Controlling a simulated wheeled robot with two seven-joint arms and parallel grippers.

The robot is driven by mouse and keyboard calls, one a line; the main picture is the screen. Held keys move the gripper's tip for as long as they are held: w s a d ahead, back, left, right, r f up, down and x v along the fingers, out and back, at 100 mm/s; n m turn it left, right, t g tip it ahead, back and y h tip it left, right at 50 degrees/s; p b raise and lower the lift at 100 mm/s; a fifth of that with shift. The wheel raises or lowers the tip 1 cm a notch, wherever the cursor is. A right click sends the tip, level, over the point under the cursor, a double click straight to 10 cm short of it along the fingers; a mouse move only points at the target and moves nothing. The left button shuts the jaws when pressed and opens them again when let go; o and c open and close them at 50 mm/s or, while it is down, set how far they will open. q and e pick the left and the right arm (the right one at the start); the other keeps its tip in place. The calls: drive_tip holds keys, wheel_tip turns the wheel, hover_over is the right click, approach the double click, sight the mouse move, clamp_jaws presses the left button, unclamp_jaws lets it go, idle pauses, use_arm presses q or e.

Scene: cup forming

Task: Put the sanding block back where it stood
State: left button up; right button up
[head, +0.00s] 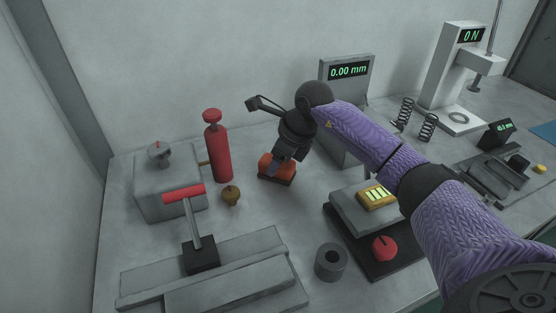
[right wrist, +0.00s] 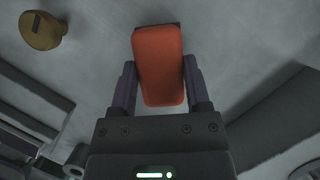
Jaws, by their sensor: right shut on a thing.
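The sanding block, orange with a dark base, (head: 268,171) is at the middle of the bench in the head view, to the right of the red cylinder. My right gripper (head: 276,167) comes down over it from above, with its fingers on either side. In the right wrist view the orange block (right wrist: 158,62) lies between the two fingers of the right gripper (right wrist: 158,85), which is shut on it. The block looks level and at or close to the bench top; I cannot tell whether it touches. My left gripper is not in view.
A red cylinder (head: 217,150) and a small brass knob (head: 231,194) stand left of the block. A grey box (head: 160,195) and a red-handled press (head: 200,250) are farther left.

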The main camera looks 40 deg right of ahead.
drive_tip(key=o, duration=0.8)
drive_tip(key=shift+f, duration=0.15)
drive_tip(key=o, duration=0.4)
use_arm(q)
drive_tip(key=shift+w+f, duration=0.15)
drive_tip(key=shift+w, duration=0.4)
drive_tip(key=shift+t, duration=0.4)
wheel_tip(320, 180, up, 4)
drive_tip(key=p, duration=0.4)
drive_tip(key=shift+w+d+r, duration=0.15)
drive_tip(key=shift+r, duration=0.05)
use_arm(e)
drive_tip(key=v, duration=1.2)
drive_tip(key=shift+d+r, duration=0.1)
drive_tip(key=shift+r, duration=0.1)
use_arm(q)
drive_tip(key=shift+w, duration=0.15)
use_arm(e)
drive_tip(key=shift+w, duration=0.1)
